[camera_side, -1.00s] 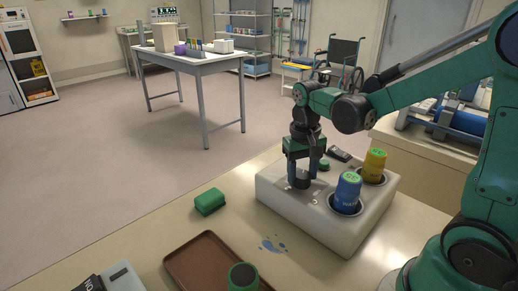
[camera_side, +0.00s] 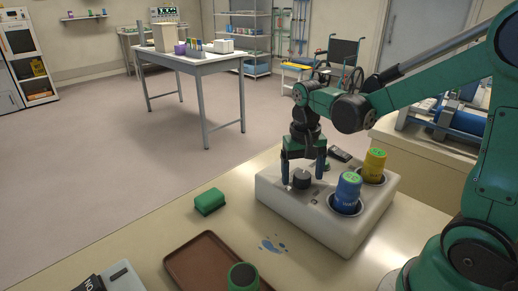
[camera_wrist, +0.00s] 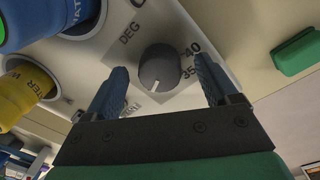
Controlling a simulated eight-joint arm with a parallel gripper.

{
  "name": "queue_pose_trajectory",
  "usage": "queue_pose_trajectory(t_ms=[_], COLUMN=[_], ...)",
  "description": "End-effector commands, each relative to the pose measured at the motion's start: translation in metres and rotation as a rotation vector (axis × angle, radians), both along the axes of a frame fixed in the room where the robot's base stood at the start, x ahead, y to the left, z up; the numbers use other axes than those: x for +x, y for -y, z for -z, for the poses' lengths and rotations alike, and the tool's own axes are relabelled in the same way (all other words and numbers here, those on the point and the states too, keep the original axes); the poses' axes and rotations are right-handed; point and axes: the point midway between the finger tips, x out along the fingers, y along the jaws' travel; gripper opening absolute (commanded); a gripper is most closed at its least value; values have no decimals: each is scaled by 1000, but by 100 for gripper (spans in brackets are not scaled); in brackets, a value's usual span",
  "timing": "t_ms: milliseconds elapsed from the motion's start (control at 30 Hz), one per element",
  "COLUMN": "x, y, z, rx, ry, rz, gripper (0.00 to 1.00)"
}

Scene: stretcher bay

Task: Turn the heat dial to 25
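The heat dial (camera_side: 302,179) is a dark round knob on the pale heater box (camera_side: 315,222). In the wrist view the dial (camera_wrist: 162,68) has a white pointer mark at its lower edge, toward my gripper's body. "40" and "35" are printed to its right and "DEG" to its upper left; other scale marks are hidden or cut off. My gripper (camera_side: 303,175) is directly above the dial, fingers pointing down. In the wrist view my gripper (camera_wrist: 160,85) is open, one blue finger on either side of the dial, with gaps between.
A blue bottle (camera_side: 347,192) and a yellow bottle (camera_side: 374,165) stand in the box's wells, close to my gripper.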

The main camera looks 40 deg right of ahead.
Motion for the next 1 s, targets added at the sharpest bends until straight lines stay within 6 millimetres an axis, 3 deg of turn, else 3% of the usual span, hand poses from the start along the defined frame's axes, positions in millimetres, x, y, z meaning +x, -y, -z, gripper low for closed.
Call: queue_pose_trajectory(t_ms=[267,700,1000], x=[0,2,2], y=[0,-2,-2], z=[-2,-49,-56], rx=[-1,0,0], ry=[1,0,0], rz=[-1,-1,-1], gripper=[80,80,80])
